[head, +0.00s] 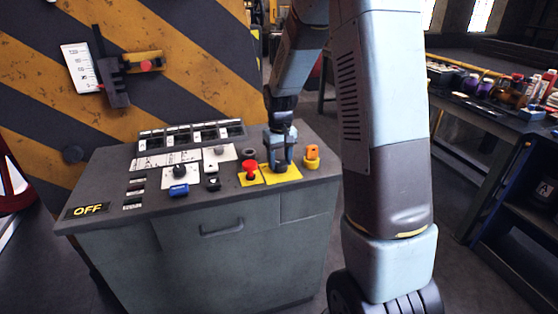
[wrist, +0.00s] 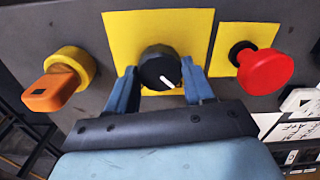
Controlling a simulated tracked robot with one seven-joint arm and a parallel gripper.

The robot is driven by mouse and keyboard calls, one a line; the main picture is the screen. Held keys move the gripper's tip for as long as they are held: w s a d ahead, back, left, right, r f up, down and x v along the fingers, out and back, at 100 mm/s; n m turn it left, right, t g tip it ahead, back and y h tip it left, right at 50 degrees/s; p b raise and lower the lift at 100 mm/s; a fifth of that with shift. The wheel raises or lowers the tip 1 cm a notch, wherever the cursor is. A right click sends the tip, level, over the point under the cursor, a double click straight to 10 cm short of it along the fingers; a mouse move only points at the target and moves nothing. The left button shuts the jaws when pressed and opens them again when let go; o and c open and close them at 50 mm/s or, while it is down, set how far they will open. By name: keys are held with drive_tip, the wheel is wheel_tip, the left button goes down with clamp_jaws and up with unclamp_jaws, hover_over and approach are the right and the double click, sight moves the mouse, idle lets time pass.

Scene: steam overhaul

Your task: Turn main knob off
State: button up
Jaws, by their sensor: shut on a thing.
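The main knob (wrist: 158,68) is a round black knob with a white pointer line on a yellow plate (wrist: 190,25). In the wrist view its pointer aims down and slightly to the right. My gripper (wrist: 160,88) has its two blue fingers on either side of the knob and is shut on it. In the head view my gripper (head: 281,160) reaches down onto the yellow plate at the right part of the grey console (head: 230,235), and it mostly hides the knob. A sign reading OFF (head: 88,210) sits at the console's left front corner.
A red mushroom button (wrist: 265,72) stands close beside the knob. An orange key-like switch (wrist: 55,85) in a yellow collar is on its other side. A workbench with bottles (head: 510,92) stands at right.

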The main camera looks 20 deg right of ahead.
sight(280, 162)
drive_tip(key=shift+w+r+n, duration=0.1)
drive_tip(key=shift+w+n, duration=0.05)
drive_tip(key=shift+n, duration=0.15)
idle(0.4)
drive_tip(key=o, duration=1)
drive_tip(key=shift+o, duration=0.2)
wheel_tip(280, 162, up, 14)
drive_tip(key=shift+f, duration=0.2)
